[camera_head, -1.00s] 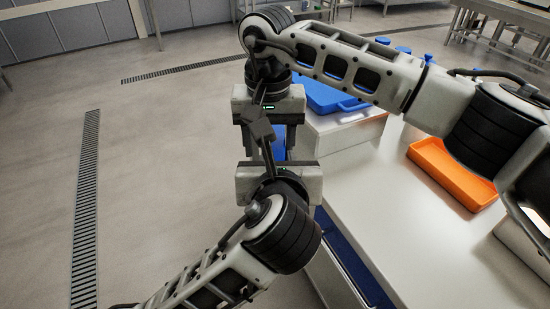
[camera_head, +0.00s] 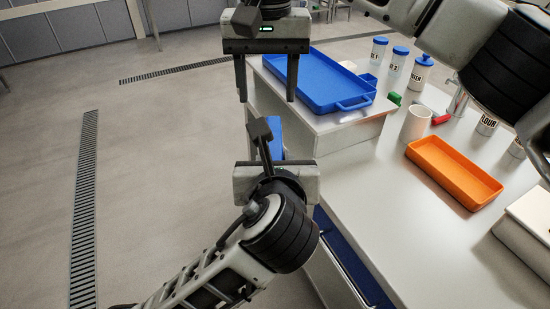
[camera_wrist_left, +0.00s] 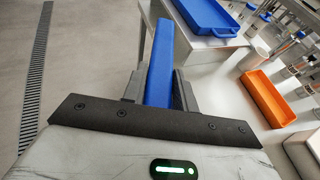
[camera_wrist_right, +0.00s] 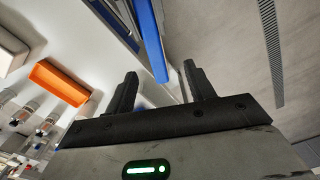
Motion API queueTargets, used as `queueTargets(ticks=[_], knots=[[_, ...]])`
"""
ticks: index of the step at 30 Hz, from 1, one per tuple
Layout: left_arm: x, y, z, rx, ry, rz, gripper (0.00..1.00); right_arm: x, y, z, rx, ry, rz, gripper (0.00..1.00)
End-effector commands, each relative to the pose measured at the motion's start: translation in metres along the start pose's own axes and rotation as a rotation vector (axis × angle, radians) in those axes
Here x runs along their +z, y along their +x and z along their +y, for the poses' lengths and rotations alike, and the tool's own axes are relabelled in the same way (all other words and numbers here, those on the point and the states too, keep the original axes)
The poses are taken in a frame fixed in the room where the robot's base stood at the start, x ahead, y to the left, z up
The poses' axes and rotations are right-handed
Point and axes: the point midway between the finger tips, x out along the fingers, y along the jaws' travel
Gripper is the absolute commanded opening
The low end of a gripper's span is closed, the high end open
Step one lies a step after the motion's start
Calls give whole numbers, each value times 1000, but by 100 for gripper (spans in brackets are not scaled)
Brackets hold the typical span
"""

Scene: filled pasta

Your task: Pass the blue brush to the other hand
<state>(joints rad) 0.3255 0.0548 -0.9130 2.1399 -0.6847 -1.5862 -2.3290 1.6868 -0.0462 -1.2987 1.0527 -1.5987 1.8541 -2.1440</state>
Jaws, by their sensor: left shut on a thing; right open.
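The blue brush (camera_head: 275,128) is a long blue bar held in my left gripper (camera_head: 277,155). In the left wrist view the brush (camera_wrist_left: 160,62) stands out between the shut fingers. My right gripper (camera_head: 266,98) is open and empty, above the left one in the head view, its two fingers pointing down the picture toward it. In the right wrist view the brush (camera_wrist_right: 152,38) lies beyond the open fingertips, apart from them. The brush's lower part is hidden by my left gripper in the head view.
A white counter (camera_head: 375,185) stands to the right. It bears a blue tray (camera_head: 318,85) on a raised part, an orange tray (camera_head: 453,172), a white mug (camera_head: 416,122) and several labelled jars. Open floor (camera_head: 165,150) lies to the left.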

Motion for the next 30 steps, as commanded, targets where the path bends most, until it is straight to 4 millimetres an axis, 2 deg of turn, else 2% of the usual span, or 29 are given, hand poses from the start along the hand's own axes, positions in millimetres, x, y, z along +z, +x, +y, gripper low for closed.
queueTargets(ticks=[2, 4, 8, 11, 15, 17, 18, 19, 21, 24, 27, 30], knots=[[0, 0, 0, 0, 0, -1, 5, 0, -3, 1, -4, 12, -5, 54], [0, 0, 0, 0, 0, -1, 5, -3, 2, 7, -21, 61, -21, 54], [0, 0, 0, 0, 0, -1, 5, -12, 32, 31, -89, 291, -91, 54], [0, 0, 0, 0, 0, -1, 5, -18, 70, 62, -145, 575, -177, 54], [0, 0, 0, 0, 0, -1, 5, -18, 130, 110, -190, 1024, -321, 54], [0, 0, 0, 0, 0, -1, 5, -9, 163, 119, -230, 1219, -423, 54], [0, 0, 0, 0, 0, -1, 5, 1, 181, 108, -289, 1321, -524, 54], [0, 0, 0, 0, 0, -1, 5, 8, 188, 93, -348, 1370, -607, 54], [0, 0, 0, 0, 0, -1, 5, 25, 198, 58, -484, 1473, -824, 54], [0, 0, 0, 0, 0, -1, 5, 44, 200, 23, -655, 1660, -1199, 54], [0, 0, 0, 0, 0, -1, 5, 52, 196, 14, -775, 1859, -1612, 54], [0, 0, 0, 0, 0, -1, 5, 54, 198, 27, -844, 2052, -2065, 54]])
